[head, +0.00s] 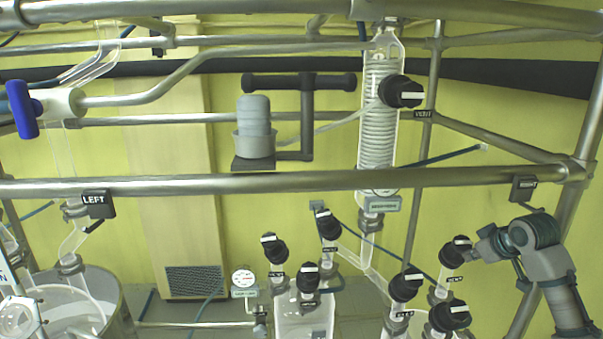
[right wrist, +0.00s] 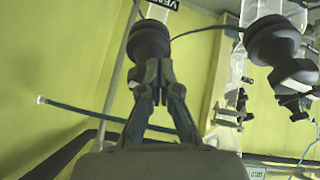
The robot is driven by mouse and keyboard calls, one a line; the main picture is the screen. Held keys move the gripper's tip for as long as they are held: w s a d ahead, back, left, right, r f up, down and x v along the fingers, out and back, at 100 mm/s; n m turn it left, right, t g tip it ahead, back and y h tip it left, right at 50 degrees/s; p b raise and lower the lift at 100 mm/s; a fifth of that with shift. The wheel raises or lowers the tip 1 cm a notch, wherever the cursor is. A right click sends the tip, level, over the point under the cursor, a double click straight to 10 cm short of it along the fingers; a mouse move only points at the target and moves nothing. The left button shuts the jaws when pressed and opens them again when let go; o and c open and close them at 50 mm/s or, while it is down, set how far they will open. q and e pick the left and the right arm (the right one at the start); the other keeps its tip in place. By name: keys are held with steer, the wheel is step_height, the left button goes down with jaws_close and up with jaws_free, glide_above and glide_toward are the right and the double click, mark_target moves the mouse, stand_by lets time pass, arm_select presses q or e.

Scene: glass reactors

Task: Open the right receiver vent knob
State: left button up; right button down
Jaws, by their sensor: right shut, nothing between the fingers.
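The vent knob (head: 456,252) is black with a white bar, on a glass neck of the right receiver group at lower right in the head view. In the right wrist view the dark, rounded knob (right wrist: 149,42) is straight ahead, with a partly cut-off VENT label above it. My right gripper (head: 474,253) is just right of the knob. In the right wrist view its fingertips (right wrist: 156,76) are together and overlap the knob's lower edge. They hold nothing, and I cannot tell whether they touch the knob. My left gripper is not in view.
Similar black knobs (head: 407,284) and (head: 449,313) stand close below and left of the vent knob. Another knob (right wrist: 273,40) is at right in the wrist view. A RIGHT sign (head: 523,188) hangs from a metal rail (head: 280,184) above my right arm.

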steer(key=shift+d+f, duration=0.1)
steer(key=shift+f, duration=0.25)
steer(key=shift+w+d+f, duration=0.1)
steer(key=shift+w+d, duration=0.1)
steer(key=shift+d, duration=0.05)
steer(key=shift+a+r, duration=0.1)
steer(key=shift+r, duration=0.15)
steer(key=shift+w+d, duration=0.1)
steer(key=shift+d, duration=0.25)
steer(key=shift+w+d+r, duration=0.1)
steer(key=shift+d+r, duration=0.05)
steer(key=shift+d, duration=0.2)
steer(key=shift+w+d+r, duration=0.1)
steer(key=shift+d, duration=0.1)
steer(key=shift+w+d+r, duration=0.15)
steer(key=shift+w+d, duration=0.15)
steer(key=shift+d, duration=0.2)
stand_by(0.4)
